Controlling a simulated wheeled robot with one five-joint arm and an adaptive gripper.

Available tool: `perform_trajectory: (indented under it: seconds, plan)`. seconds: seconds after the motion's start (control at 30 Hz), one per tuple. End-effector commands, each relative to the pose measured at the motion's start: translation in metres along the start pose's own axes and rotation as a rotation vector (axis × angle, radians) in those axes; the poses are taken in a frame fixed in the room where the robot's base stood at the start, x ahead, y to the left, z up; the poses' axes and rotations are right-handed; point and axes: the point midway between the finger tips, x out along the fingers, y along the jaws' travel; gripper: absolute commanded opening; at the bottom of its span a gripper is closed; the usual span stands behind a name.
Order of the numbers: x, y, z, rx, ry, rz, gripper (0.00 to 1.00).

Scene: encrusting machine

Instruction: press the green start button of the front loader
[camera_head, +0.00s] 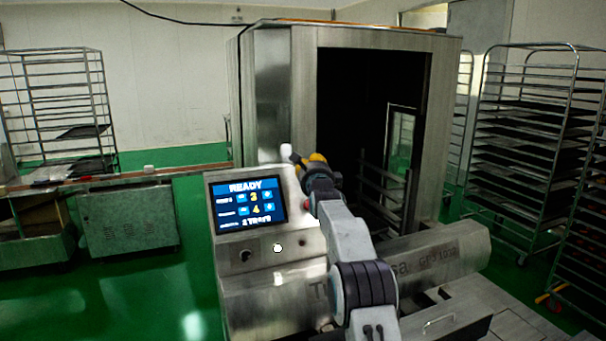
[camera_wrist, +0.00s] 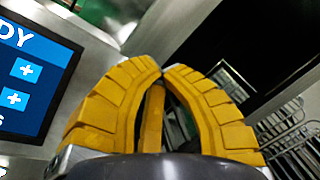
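The front loader's metal control panel (camera_head: 235,254) stands in the centre of the head view. Its blue screen (camera_head: 247,203) reads READY and shows 3 and 4; part of the screen is at the left of the wrist view (camera_wrist: 30,75). Below the screen are a dark knob (camera_head: 246,256) and a small pale round button (camera_head: 277,248). A small red part (camera_head: 307,203) shows beside my arm. I cannot make out a green button. My gripper (camera_head: 318,158) is above the panel's upper right. In the wrist view its yellow fingers (camera_wrist: 162,68) meet at the tips, holding nothing.
The tall metal cabinet (camera_head: 272,90) with a dark opening rises behind the panel. A tray rack (camera_head: 530,140) stands at the right and another rack (camera_head: 60,100) at the left. A low metal cabinet (camera_head: 127,222) is on the left. Green floor (camera_head: 175,290) lies open there.

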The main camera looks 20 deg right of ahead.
Motion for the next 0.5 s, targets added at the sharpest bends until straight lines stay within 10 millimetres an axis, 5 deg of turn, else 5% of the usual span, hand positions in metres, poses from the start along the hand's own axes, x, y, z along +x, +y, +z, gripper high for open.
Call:
perform_trajectory:
  seconds: [0.5]
  plan:
    - [0.0086,-0.0067,-0.0045,0.083,-0.023,-0.047,0.00]
